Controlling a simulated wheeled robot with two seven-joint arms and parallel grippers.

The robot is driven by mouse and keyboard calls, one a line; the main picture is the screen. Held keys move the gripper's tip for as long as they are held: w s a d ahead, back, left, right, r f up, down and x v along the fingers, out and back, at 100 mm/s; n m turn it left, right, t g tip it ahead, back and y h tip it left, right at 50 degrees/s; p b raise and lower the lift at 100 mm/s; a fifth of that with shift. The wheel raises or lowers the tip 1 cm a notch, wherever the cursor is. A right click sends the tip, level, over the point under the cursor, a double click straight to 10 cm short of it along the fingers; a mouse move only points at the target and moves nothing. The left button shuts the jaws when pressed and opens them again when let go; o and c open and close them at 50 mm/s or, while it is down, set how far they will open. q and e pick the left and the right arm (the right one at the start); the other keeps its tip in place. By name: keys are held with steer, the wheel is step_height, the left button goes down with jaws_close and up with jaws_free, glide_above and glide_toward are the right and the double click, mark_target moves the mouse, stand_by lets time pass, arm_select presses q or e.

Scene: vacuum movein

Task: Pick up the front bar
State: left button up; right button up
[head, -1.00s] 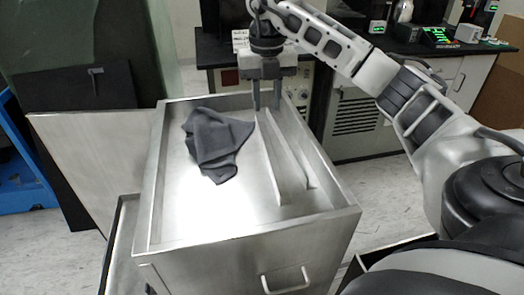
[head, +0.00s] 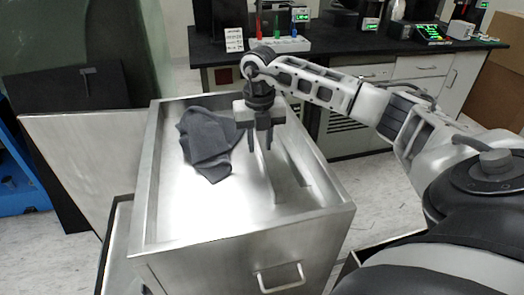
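Two thin metal bars lie lengthwise in the shallow top of a steel cart in the head view. The left bar (head: 267,180) stands on edge, and the right bar (head: 299,168) lies beside it toward the cart's right wall. I cannot tell which one is called the front bar. My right gripper (head: 260,149) points down over the left bar, its two fingers apart. The fingertips appear on either side of the left bar's upper part, which the gripper partly hides. I cannot tell whether they touch it. My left gripper is out of view.
A dark grey cloth (head: 208,140) lies crumpled in the cart top (head: 180,215), left of the gripper. The cart has raised rims and a front handle (head: 281,279). A black lab bench (head: 340,47) with equipment stands behind.

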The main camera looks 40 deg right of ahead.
jaws_close()
steer(key=shift+r, duration=0.15)
